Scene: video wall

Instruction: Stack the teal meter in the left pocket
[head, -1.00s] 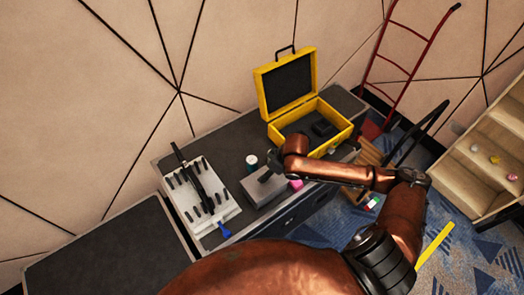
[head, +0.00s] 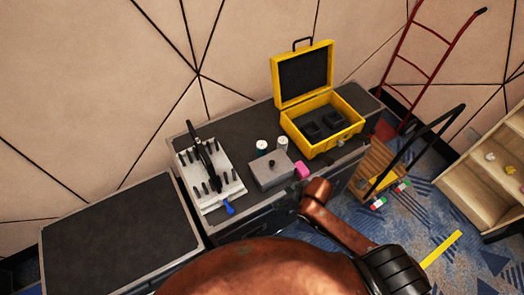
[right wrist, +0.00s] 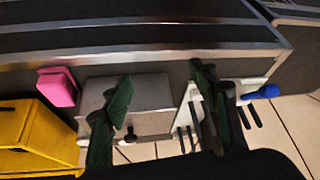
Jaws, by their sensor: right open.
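The yellow case (head: 323,139) stands open on the dark cabinet top in the head view. Its dark foam holds a left pocket (head: 311,130) and a right pocket (head: 332,120); I cannot tell whether anything lies in them. I cannot make out a teal meter for sure; a small white-topped container (head: 261,147) with a teal side stands left of the case. My right gripper (right wrist: 162,95) is open in the right wrist view, its dark green fingers apart and nothing held, facing the grey box (right wrist: 150,96). In the head view my right arm hides it. My left gripper is not in view.
The grey box with a black knob (head: 270,165), a pink block (head: 302,170) and another small container (head: 283,143) stand by the case. A white rack (head: 218,196) with black pegs is left. A lower dark top (head: 120,235) is clear. A red hand truck (head: 425,65) stands right.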

